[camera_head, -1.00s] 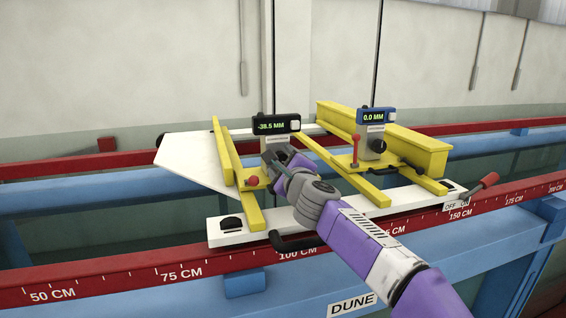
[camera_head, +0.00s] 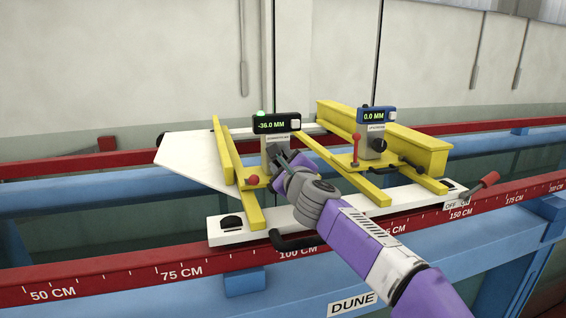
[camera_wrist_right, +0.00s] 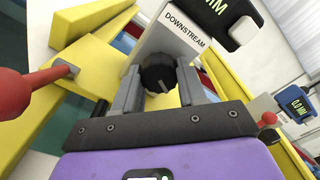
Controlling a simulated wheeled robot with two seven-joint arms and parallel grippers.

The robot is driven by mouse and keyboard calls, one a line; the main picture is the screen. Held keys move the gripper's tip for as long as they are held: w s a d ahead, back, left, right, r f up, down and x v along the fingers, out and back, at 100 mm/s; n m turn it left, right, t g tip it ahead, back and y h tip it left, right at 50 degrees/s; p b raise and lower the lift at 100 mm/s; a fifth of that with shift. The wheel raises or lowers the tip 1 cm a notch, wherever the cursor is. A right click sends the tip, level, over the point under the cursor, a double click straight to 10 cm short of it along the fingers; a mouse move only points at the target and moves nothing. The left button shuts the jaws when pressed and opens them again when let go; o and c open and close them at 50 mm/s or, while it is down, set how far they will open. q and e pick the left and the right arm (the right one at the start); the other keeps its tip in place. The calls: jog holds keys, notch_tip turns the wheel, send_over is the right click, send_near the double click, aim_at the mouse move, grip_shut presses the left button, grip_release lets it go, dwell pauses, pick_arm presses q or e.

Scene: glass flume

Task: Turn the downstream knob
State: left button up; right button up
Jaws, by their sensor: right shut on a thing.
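The downstream gauge (camera_head: 277,124) is a black display reading -36.0 MM, with a green light lit on its top. Its post carries a DOWNSTREAM label (camera_wrist_right: 187,33) in the right wrist view. The black downstream knob (camera_wrist_right: 158,73) with a pale index line sits between the fingers of my right gripper (camera_wrist_right: 160,88), which is shut on it. In the head view my right gripper (camera_head: 284,162) reaches the post's front and hides most of the knob. My left gripper is not in view.
The upstream gauge (camera_head: 376,115) reads 0.0 MM on the right and has its own black knob. A red-knobbed lever (camera_head: 252,180) stands close beside my right gripper. Yellow beams (camera_head: 227,150) and the white carriage (camera_head: 232,233) rest over red rails (camera_head: 130,278).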

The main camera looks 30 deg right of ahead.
jog(key=o, duration=1.1)
jog(key=shift+c, duration=0.2)
jog(key=shift+s, duration=0.1)
jog(key=v, duration=0.7)
jog(key=shift+s+b, duration=0.15)
jog(key=shift+b, duration=0.15)
